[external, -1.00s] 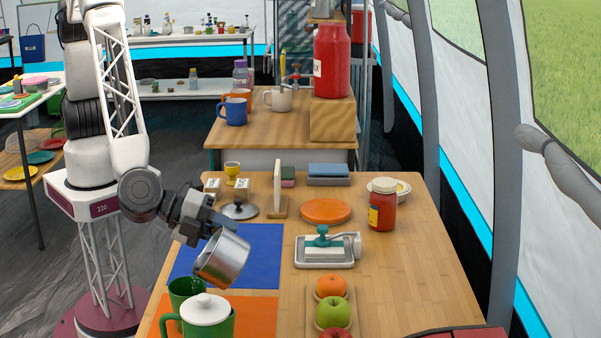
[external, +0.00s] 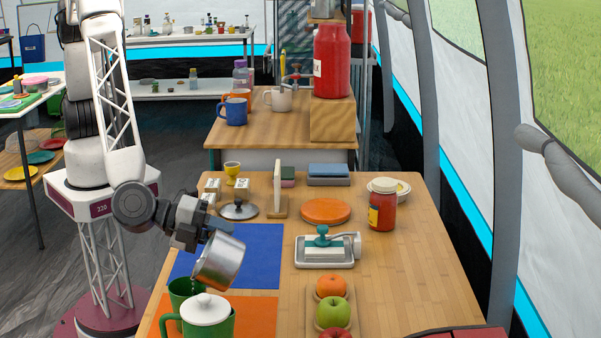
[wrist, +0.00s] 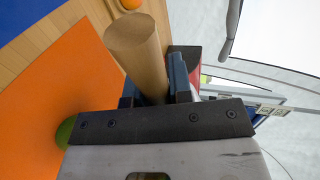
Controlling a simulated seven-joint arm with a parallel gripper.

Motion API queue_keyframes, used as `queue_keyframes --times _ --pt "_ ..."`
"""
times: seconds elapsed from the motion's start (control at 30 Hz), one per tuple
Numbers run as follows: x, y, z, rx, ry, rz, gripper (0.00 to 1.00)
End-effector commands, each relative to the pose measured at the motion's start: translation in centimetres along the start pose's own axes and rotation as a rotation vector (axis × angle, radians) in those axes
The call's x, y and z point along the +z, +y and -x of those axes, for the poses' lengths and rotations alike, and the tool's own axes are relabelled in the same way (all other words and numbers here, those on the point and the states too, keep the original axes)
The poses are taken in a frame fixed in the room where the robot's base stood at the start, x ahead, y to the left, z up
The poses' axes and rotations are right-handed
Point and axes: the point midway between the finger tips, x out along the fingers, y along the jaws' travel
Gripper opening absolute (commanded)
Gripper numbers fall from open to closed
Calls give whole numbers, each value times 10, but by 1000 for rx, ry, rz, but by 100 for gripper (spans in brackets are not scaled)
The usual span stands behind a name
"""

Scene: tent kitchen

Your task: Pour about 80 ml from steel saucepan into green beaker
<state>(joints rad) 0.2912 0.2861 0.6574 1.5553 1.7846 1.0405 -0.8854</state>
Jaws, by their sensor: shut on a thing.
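The steel saucepan (external: 222,262) hangs steeply tilted, its mouth facing down and left. My gripper (external: 205,229) is shut on its handle, which shows as a brown cylinder (wrist: 140,55) between the fingers in the wrist view. A faint thin streak shows between rim and beaker. The liquid level in both is hidden. A green edge (wrist: 65,132) shows beside my gripper in the wrist view; I cannot tell which vessel it is.
A blue mat (external: 260,255) lies behind. A steel tray (external: 325,262) and a fruit board (external: 313,313) are to the right. The table's right side is mostly clear.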

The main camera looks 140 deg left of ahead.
Motion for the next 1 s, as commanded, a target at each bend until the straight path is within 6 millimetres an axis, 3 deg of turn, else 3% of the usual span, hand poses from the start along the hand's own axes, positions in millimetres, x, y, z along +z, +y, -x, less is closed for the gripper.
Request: queue_keyframes --times 1.0 --pt "0 -2 6 -124 -2 -2 0"
